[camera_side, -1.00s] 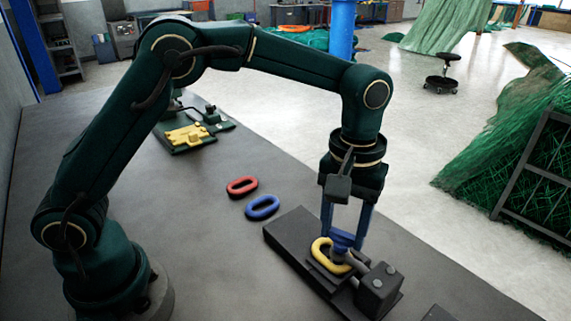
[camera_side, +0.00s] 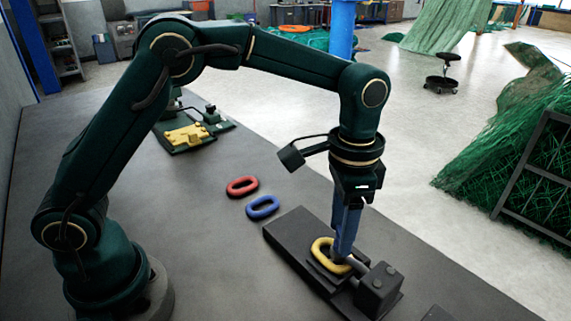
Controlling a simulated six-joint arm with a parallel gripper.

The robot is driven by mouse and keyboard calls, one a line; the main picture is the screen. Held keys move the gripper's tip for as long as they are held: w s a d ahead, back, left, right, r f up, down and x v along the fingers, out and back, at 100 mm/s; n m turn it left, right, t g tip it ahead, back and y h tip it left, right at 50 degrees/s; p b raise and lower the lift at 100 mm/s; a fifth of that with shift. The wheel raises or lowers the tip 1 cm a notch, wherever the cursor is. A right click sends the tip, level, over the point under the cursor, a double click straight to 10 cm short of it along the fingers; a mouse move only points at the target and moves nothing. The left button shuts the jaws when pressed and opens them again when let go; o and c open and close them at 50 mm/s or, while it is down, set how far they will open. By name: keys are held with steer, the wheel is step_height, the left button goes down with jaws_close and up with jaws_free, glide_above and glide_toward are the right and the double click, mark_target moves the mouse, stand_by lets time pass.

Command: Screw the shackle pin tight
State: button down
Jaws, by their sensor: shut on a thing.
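My gripper (camera_side: 341,252) points straight down over the dark fixture, and its blue fingers, seen edge-on, are shut on the shackle pin's head. The fingers hide the pin head, so I cannot tell how far the pin is screwed in. The grey shackle (camera_side: 355,262) lies just below the fingertips, mostly hidden, beside a dark clamp block (camera_side: 378,286). A yellow link (camera_side: 320,252) lies at the shackle, left of the fingertips.
The fixture's dark base plate (camera_side: 287,236) rests on the grey bench. A red link (camera_side: 242,187) and a blue link (camera_side: 263,207) lie loose to its left. A green board with yellow parts (camera_side: 188,135) is farther back. Green netting (camera_side: 500,140) hangs beyond the bench at right.

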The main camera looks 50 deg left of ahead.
steer(key=m, duration=0.7)
steer(key=shift+w+r, duration=0.15)
steer(key=m, duration=0.7)
steer(key=shift+m, duration=0.4)
steer(key=m, duration=0.3)
steer(key=shift+w+m, duration=0.1)
steer(key=shift+m, duration=0.2)
steer(key=m, duration=0.3)
steer(key=shift+d+m, duration=0.1)
steer(key=shift+m, duration=0.2)
steer(key=m, duration=0.3)
steer(key=shift+m, duration=2.1)
